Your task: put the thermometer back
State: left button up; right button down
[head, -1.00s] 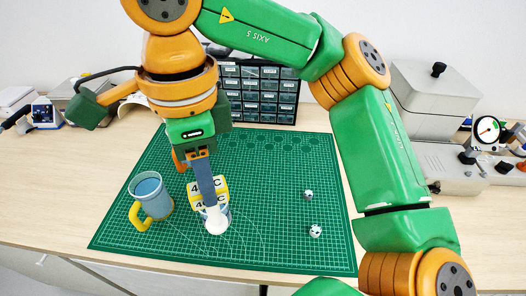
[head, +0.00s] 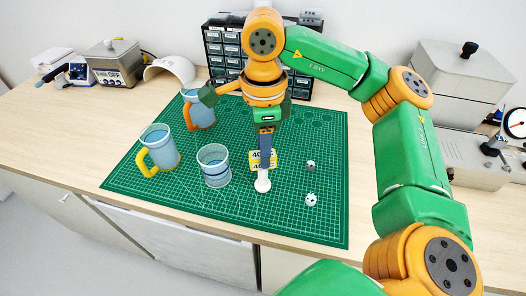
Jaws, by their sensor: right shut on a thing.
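The thermometer (head: 262,184), with yellow-and-white panels marked 40 and a white round lower end, hangs over the green cutting mat (head: 225,208) in the head view. My right gripper (head: 265,147) points down and is shut on its upper part. A blue mug with a yellow handle (head: 160,150) stands farther left. A blue mug with an orange handle (head: 200,113) stands behind, partly covered by my arm. Whether the thermometer's lower end touches the mat is unclear. My left gripper is out of view.
Two small white-and-dark pieces (head: 311,199) lie on the mat to the right. A dark drawer cabinet (head: 222,50) stands behind. A grey lidded box (head: 462,85) and a gauge sit at the right.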

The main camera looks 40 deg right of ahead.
jog(key=shift+w+f, duration=0.15)
jog(key=shift+f, duration=0.75)
jog(key=c, duration=0.5)
grip_release()
jog(key=shift+r, duration=0.35)
notch_tip(320, 180, up, 3)
jog(key=shift+r, duration=0.15)
notch_tip(320, 180, up, 8)
jog(key=p, duration=0.3)
jog(key=shift+r, duration=0.25)
